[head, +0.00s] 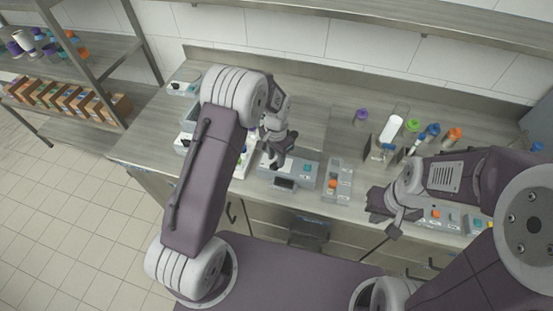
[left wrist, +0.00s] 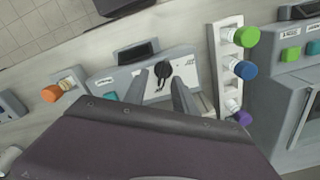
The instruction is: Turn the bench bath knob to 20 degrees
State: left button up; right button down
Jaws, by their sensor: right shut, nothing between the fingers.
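The bench bath (head: 297,171) is a grey box on the bench, with a dark display and a teal button. It also shows in the left wrist view (left wrist: 190,62). Its black knob (left wrist: 163,70) sits on a pale dial plate; small marks there are too small to read. My left gripper (head: 274,158) is over the bath and hides the knob in the head view. In the left wrist view its fingers (left wrist: 160,88) are apart, with the knob between and just beyond the tips; contact cannot be told. My right gripper (head: 391,222) is shut and empty near the bench's front edge, at right.
A rack with green, blue and purple capped vials (left wrist: 230,68) stands close beside the bath. On its other side is a grey holder (head: 337,178) with an orange-capped item. Several coloured-cap bottles (head: 433,130) stand at the back right. The bench behind the bath is partly clear.

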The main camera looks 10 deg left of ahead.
aim_at(275, 165)
pick_arm(q)
jog(key=shift+a+f, duration=0.15)
jog(key=shift+f, duration=0.5)
jog(key=shift+a+f, duration=0.35)
jog(key=shift+f, duration=0.15)
jog(key=shift+d, duration=0.1)
pick_arm(e)
jog(key=shift+a+r, duration=0.3)
jog(key=shift+a, duration=0.05)
pick_arm(q)
jog(key=shift+d, duration=0.15)
jog(key=c, duration=0.4)
grip_shut()
